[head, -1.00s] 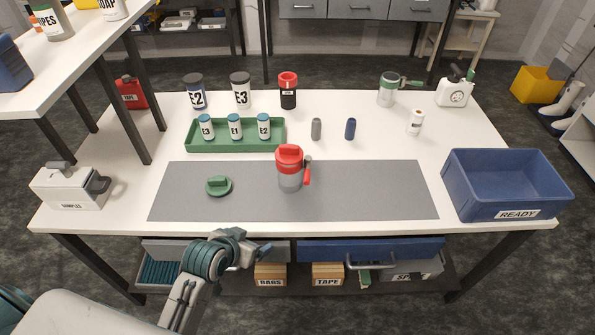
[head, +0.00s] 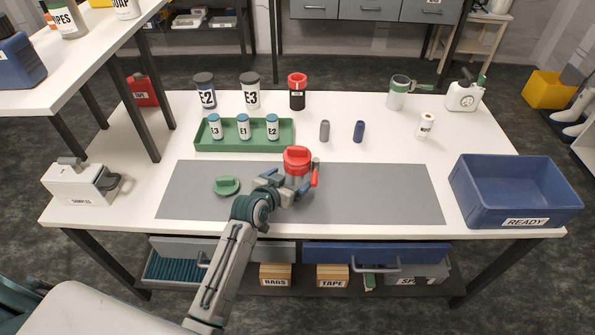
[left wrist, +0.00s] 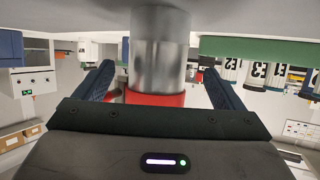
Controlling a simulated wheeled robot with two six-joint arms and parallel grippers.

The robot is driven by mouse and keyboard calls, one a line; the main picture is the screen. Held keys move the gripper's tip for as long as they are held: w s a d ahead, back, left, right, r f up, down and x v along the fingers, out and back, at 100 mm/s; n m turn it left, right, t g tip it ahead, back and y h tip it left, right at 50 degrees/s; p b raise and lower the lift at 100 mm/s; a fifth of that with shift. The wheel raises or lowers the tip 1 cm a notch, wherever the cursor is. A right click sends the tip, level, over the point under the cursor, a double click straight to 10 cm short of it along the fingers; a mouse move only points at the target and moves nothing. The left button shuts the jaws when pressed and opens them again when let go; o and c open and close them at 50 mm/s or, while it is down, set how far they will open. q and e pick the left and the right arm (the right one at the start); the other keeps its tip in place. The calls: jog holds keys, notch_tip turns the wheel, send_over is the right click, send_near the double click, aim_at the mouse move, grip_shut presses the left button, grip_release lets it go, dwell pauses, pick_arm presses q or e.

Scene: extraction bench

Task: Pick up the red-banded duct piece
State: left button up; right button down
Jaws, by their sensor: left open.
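The red-banded duct piece (head: 298,159) stands upright on the grey mat (head: 390,195). It is a grey metal cylinder with a red band and red top, and a red handle at its right side. In the left wrist view, which looks upside down, its metal body (left wrist: 160,55) and red band show between my fingers. My left gripper (head: 298,186) is open, with one finger on each side of the piece at its front. I cannot tell whether a finger touches it. My arm hides its lower part in the head view. My right gripper is out of view.
A green lid (head: 227,186) lies on the mat left of my gripper. A green tray (head: 212,147) with several small jars stands behind. A grey cylinder (head: 325,131) and a blue cylinder (head: 359,131) stand behind right. A blue bin (head: 515,190) is at right. The mat's right part is clear.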

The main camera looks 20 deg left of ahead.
aim_at(291, 178)
pick_arm(q)
jog(key=p+x, duration=0.1)
jog(key=x, duration=0.3)
jog(key=shift+w+d+r, duration=0.1)
jog(key=shift+d+r, duration=0.05)
jog(key=shift+w+d+f, duration=0.1)
jog(key=shift+w+f, duration=0.2)
jog(key=shift+w, duration=0.2)
jog(key=c, duration=1.2)
